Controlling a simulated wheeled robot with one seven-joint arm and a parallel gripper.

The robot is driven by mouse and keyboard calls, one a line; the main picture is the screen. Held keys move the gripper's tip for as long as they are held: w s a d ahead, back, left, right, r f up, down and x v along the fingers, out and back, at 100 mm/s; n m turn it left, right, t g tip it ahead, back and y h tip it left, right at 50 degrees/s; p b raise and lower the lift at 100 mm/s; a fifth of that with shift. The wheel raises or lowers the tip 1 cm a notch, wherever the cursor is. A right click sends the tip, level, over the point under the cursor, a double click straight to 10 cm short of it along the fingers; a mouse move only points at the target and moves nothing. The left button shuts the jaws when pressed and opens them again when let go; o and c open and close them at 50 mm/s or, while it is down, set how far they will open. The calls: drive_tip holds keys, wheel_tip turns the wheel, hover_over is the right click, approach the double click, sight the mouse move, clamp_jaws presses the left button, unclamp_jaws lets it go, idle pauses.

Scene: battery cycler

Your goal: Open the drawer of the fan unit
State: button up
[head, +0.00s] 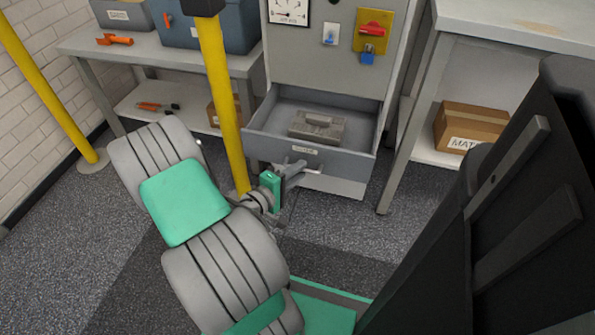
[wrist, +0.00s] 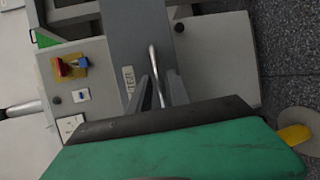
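The fan unit (head: 330,60) is a grey cabinet at the top centre of the head view. Its low drawer (head: 357,165) is pulled out, with a grey case (head: 318,127) lying inside. The drawer front has a small label and a pale bar handle (head: 313,171). My gripper (head: 296,170) is at the left part of that handle. In the wrist view, the handle (wrist: 153,62) runs between my two fingers (wrist: 160,80), which stand apart with a gap beside the bar. I see no firm contact on the bar.
A yellow post (head: 222,100) stands just left of the drawer, close to my arm. A workbench (head: 180,58) is at the left, and a shelf table with a cardboard box (head: 468,125) is at the right. The floor before the drawer's right side is clear.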

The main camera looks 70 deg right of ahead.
drive_tip(key=shift+o, duration=0.7)
drive_tip(key=p+v, duration=0.2)
drive_tip(key=v, duration=0.6)
drive_tip(key=shift+d, duration=0.1)
